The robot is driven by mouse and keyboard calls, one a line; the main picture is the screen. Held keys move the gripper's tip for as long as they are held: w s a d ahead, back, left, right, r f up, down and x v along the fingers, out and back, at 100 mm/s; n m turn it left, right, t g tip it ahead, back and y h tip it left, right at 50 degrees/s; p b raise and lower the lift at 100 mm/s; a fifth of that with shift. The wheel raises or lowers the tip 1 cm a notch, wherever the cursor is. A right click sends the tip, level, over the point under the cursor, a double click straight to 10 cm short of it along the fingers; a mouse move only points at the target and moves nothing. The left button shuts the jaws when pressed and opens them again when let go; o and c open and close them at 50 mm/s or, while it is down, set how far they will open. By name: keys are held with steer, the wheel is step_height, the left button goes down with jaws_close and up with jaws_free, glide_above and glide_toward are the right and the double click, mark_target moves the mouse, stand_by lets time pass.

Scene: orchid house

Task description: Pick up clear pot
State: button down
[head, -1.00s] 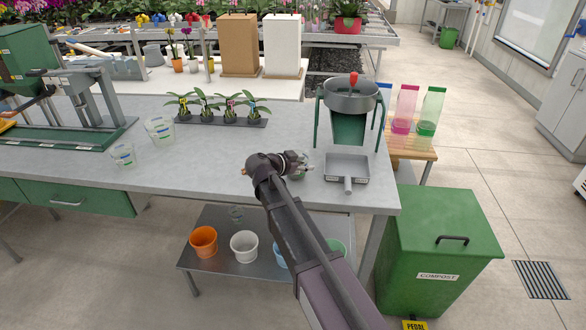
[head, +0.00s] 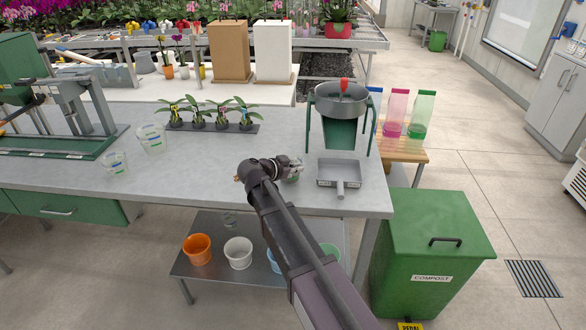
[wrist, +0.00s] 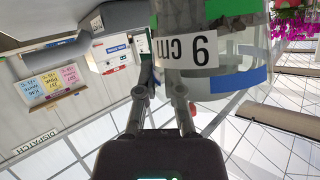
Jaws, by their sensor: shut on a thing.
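My gripper (head: 288,167) is over the front part of the grey bench, left of the scoop tray. It is shut on a clear pot (wrist: 215,62), which fills the upper middle of the wrist view with an upside-down "9 cm" label and blue and green bands. In the head view only a little of this pot (head: 293,178) shows below the fingers; I cannot tell whether it touches the bench. Two other clear pots, a smaller one (head: 115,163) and a larger one (head: 151,139), stand on the bench at left.
A grey scoop tray (head: 339,181) and a green-legged hopper (head: 340,103) are right of my gripper. Several seedlings stand in a dark tray (head: 210,127) behind. The lower shelf (head: 208,275) holds several pots. A green compost bin (head: 435,225) stands at right.

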steer(key=shift+r+p, duration=1.6)
steer(key=shift+r, duration=0.2)
steer(key=s+a+r+p, duration=0.1)
steer(key=s+a, duration=0.2)
steer(key=s, duration=1.2)
steer(key=shift+s, duration=0.35)
